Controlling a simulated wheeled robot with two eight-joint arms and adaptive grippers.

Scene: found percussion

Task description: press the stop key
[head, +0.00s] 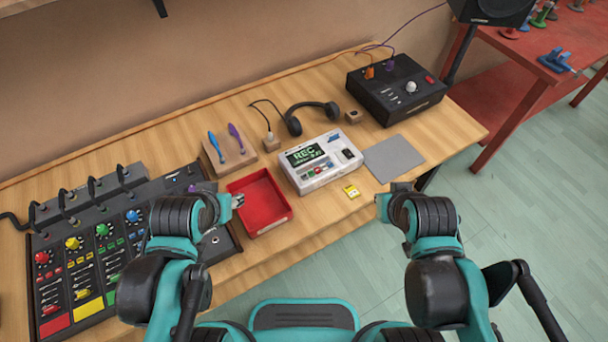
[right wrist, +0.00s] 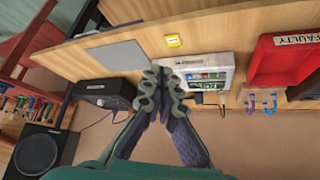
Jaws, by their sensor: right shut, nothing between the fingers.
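A white recorder (head: 341,173) sits on the wooden bench, its green screen reading "REC" with a running time. Small coloured keys (head: 318,170), red and green among them, line its front; their labels are too small to read, so I cannot tell which is stop. The recorder also shows in the right wrist view (right wrist: 222,66). My right gripper (head: 382,207) is shut and empty, to the right of and nearer than the recorder; its fingers (right wrist: 163,72) are together in the right wrist view. My left gripper (head: 238,201) is by the red tray, its fingers mostly hidden.
The red tray (head: 284,216), labelled "FAULTY" in the wrist view, lies left of the recorder. A mixer (head: 150,250), headphones (head: 293,124) and a black box (head: 397,98) also stand on the bench.

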